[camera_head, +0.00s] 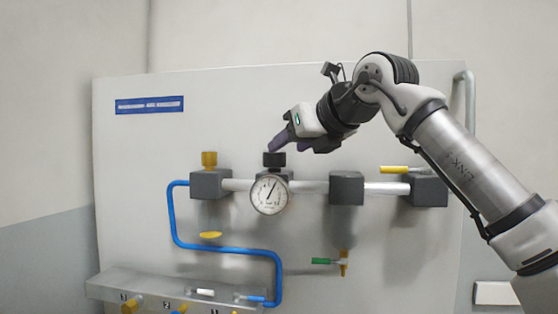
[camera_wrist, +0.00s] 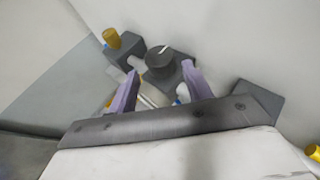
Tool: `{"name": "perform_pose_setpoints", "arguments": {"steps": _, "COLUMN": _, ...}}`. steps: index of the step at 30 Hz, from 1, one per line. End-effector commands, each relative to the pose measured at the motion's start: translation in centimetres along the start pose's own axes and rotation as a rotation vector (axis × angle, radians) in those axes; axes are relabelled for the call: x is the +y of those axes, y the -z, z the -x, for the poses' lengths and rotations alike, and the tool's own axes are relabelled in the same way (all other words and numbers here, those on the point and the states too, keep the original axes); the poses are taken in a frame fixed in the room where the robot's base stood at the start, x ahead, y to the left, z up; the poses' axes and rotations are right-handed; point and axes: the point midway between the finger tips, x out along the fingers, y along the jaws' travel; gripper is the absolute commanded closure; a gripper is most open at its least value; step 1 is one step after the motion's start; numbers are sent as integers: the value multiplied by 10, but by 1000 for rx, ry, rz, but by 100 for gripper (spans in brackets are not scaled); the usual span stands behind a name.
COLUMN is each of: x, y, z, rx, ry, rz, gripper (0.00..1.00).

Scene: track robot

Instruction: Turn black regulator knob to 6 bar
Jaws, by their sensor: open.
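The black regulator knob (camera_head: 274,159) sits on top of a dark regulator block on the pipe. The round white gauge (camera_head: 269,194) hangs in front of it; its needle points up and slightly right, and its numbers are too small to read. My gripper (camera_head: 278,147) is at the knob's top right, its purple fingers angled down toward it. In the wrist view, my gripper (camera_wrist: 160,71) is open, with one finger on each side of the knob (camera_wrist: 160,57), which lies just beyond the tips. A white line marks the knob's top. I cannot tell whether a finger touches it.
A yellow cap (camera_head: 209,159) stands on the block at left. A yellow lever (camera_head: 394,169) is at right, and a green-handled valve (camera_head: 324,261) is lower down. A blue hose (camera_head: 223,247) runs below.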

Motion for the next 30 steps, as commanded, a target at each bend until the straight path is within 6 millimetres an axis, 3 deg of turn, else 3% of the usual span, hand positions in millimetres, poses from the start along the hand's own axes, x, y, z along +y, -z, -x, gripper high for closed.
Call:
{"name": "perform_pose_setpoints", "arguments": {"steps": 6, "x": 0, "y": 2, "z": 46, "rx": -1, "ry": 2, "rz": 1, "gripper": 50}}
{"name": "perform_pose_setpoints", "arguments": {"steps": 12, "x": 0, "y": 0, "z": 68, "rx": 0, "ry": 1, "rz": 0, "gripper": 50}}
{"name": "perform_pose_setpoints", "arguments": {"steps": 30, "x": 1, "y": 0, "z": 71, "rx": -2, "ry": -5, "rz": 2, "gripper": 50}}
